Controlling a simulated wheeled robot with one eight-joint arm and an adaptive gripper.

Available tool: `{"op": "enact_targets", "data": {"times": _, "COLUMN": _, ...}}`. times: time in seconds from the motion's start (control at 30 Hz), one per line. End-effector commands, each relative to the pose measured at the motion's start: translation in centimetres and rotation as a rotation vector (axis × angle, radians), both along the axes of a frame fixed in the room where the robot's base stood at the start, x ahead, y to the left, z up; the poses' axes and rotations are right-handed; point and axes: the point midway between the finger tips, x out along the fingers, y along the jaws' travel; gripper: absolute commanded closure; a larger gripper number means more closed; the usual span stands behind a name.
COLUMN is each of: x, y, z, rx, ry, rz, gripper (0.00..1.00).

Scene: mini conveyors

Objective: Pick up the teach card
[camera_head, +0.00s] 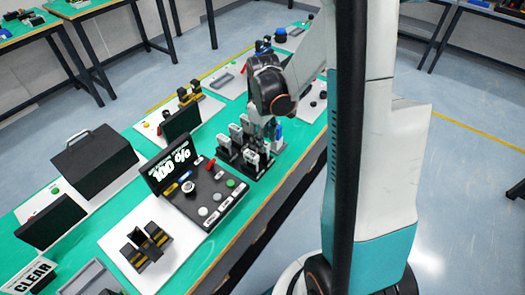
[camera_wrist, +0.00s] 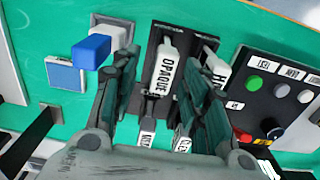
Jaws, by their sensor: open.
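Several upright white cards with black labels stand in dark holders on the green table; they show in the head view (camera_head: 250,160). In the wrist view, one card reads OPAQUE (camera_wrist: 166,70), and another at its right (camera_wrist: 214,68) is partly hidden. Two lower label ends (camera_wrist: 147,138) and (camera_wrist: 182,143) show between my fingers, too small and cut off to read surely. I cannot tell which card is the teach card. My gripper (camera_wrist: 160,72) is open, its fingers either side of the OPAQUE card in the picture, with nothing seen held.
A blue block (camera_wrist: 91,50) on a grey base stands left of the cards. A button panel (camera_wrist: 275,95) is at the right.

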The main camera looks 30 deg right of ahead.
Motion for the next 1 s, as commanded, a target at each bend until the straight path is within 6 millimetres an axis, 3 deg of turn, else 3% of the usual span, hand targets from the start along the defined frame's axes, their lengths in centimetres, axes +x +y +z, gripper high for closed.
{"op": "enact_targets", "data": {"times": 0.23, "x": -0.1, "y": 0.4, "z": -3.8, "rx": 0.000, "ry": 0.000, "rz": 0.000, "gripper": 0.58}}
{"op": "enact_targets", "data": {"times": 0.5, "x": -0.2, "y": 0.4, "z": -4.2, "rx": 0.001, "ry": 0.000, "rz": 0.000, "gripper": 0.58}}
{"op": "enact_targets", "data": {"times": 0.7, "x": -0.2, "y": 0.4, "z": -4.1, "rx": 0.001, "ry": 0.000, "rz": 0.000, "gripper": 1.00}}
{"op": "enact_targets", "data": {"times": 1.0, "x": -0.2, "y": 0.4, "z": -4.1, "rx": 0.001, "ry": 0.000, "rz": 0.000, "gripper": 1.00}}
